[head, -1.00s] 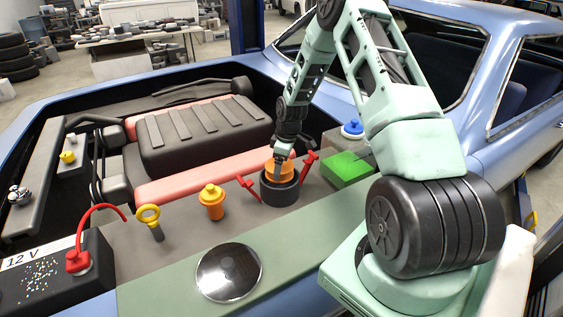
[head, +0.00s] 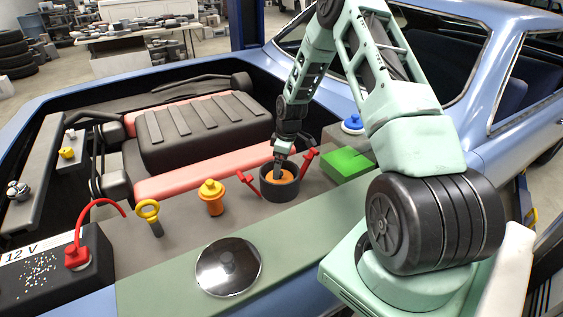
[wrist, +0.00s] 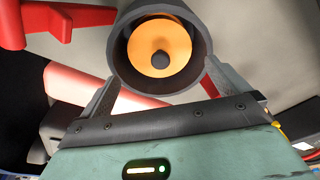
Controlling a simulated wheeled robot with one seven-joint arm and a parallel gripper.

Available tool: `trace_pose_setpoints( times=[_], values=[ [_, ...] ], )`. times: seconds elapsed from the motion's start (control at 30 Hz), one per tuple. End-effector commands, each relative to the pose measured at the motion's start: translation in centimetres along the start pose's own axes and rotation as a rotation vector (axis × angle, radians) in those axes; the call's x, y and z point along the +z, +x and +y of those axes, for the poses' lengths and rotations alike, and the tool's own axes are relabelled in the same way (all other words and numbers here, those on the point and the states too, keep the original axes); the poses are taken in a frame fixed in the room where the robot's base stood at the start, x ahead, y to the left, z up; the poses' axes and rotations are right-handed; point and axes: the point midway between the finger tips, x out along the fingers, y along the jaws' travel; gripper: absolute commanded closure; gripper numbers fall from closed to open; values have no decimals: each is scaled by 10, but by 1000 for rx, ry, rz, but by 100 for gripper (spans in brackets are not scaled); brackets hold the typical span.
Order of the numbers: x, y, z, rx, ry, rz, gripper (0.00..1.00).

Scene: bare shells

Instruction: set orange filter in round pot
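The round pot (head: 279,190) is a dark open cylinder on the grey ledge. The orange filter (head: 288,180) lies inside it, below the rim. In the wrist view, the filter (wrist: 160,46) shows as an orange disc with a dark centre, with the pot's wall (wrist: 117,50) all around it. My gripper (head: 281,165) is above the pot. In the wrist view its two fingers (wrist: 162,75) are spread apart at either side of the pot, with nothing seen between them but the pot and filter. Whether the fingers touch the pot is unclear.
Red levers (head: 248,182) flank the pot. An orange bottle with a yellow cap (head: 212,197), a yellow ring-handled stick (head: 150,215) and a battery (head: 60,265) stand to the left. A green block (head: 346,163) stands right.

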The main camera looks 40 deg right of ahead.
Motion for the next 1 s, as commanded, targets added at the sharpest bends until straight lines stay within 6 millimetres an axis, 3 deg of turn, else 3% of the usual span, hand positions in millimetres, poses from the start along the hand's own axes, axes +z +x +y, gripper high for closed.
trace_pose_setpoints(
  times=[0.27,0.7,1.0],
  values=[
    [-2,-19,1,3,0,1,0],
    [-1,-106,1,4,0,1,0],
    [-2,-131,0,0,0,0,0]
  ],
)
